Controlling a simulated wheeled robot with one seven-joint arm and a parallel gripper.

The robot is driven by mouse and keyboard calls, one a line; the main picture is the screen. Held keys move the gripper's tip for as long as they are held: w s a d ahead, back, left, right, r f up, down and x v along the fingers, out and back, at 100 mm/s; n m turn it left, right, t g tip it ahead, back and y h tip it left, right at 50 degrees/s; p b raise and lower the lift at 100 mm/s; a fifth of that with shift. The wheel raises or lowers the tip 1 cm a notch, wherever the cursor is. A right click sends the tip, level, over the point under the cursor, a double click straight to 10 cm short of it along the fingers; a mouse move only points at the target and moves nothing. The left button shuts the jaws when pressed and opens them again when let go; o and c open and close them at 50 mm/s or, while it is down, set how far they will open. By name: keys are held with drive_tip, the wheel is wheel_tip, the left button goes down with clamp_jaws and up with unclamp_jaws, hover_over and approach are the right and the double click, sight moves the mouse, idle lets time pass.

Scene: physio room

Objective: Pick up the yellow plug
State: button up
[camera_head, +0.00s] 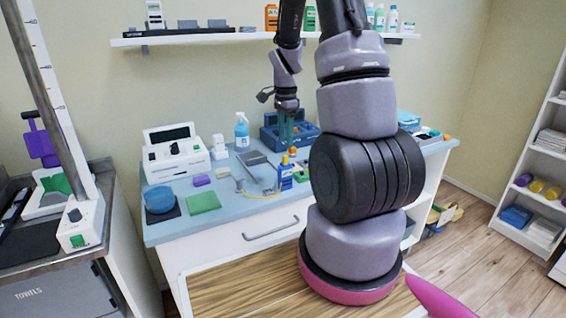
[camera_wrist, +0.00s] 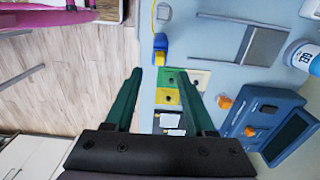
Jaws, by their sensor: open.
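The yellow block shows between the fingers, closer to the right one. The height gap is hard to judge.
A blue device with orange knobs (camera_wrist: 265,122) stands close right of my fingers in the wrist view. A spray bottle (camera_head: 242,132) and white machine (camera_head: 175,155) stand to the left.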

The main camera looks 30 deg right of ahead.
sight(285, 156)
wheel_tip(285, 156, down, 7)
drive_tip(key=shift+r, duration=0.15)
drive_tip(key=shift+c, duration=0.3)
clamp_jaws()
